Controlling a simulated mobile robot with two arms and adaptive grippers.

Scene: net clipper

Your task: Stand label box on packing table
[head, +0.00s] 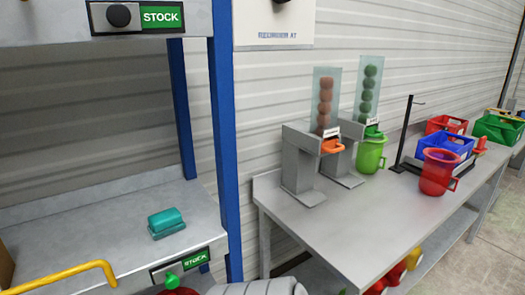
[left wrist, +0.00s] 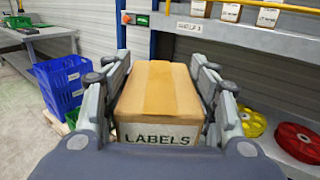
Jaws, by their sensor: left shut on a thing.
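The label box (left wrist: 158,100) is a brown cardboard carton with a white front panel reading LABELS. It shows in the left wrist view between the fingers of my left gripper (left wrist: 161,70), which is shut on its two sides. The box looks level, with its lettering upright and facing the camera. In the head view neither the box nor a gripper shows; only a grey part of my arm is at the bottom edge. A grey table (head: 360,225) stands at the right of the head view; I cannot tell if it is the packing table. My right gripper is in neither view.
The grey table bears two ball dispensers (head: 300,165), a green jug (head: 370,150), a red jug (head: 437,172) and crates (head: 447,143). A blue-post rack (head: 226,140) at left has a teal item (head: 166,222) on its shelf. Blue crates (left wrist: 62,85) stand left in the wrist view.

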